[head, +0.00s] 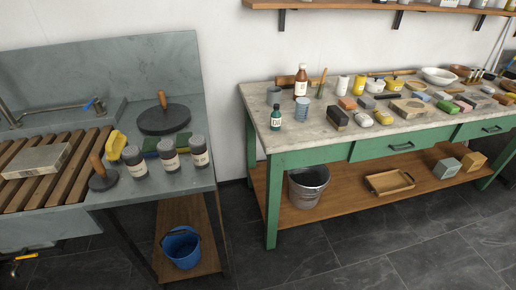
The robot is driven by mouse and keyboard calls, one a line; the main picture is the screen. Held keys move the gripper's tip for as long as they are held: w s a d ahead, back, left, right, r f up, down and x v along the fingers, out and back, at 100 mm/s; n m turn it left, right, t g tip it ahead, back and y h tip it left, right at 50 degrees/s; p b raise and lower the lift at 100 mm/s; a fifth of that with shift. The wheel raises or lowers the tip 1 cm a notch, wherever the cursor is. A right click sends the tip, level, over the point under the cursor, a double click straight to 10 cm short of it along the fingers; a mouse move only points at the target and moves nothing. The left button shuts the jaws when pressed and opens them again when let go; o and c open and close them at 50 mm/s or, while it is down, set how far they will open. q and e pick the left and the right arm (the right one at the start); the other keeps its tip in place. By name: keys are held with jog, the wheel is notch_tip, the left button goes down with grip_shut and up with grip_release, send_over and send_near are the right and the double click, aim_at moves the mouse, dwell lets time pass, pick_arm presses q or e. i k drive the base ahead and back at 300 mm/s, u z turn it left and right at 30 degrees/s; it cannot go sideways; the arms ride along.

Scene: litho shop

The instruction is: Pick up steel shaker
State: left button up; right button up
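A small plain grey metal-looking cylinder (274,96) stands upright at the left end of the green workbench's top (262,118). It may be the steel shaker, but it is too small to tell for sure. Three dark-capped jars with pale labels, a left one (134,161), a middle one (168,155) and a right one (199,151), stand along the front of the grey sink counter. I cannot tell whether any of them is a steel shaker. Neither of my grippers shows in the head view.
Next to the grey cylinder are a green-blue bottle (276,119), a brown bottle (300,83) and a ribbed blue-grey cylinder (302,108). Blocks and bowls crowd the bench further right. A metal bucket (309,188) sits on its lower shelf. Open dark floor (340,255) lies in front.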

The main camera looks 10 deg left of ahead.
aim_at(198, 144)
jog(key=z, duration=1.1)
jog(key=i, duration=2.25)
jog(key=u, duration=2.55)
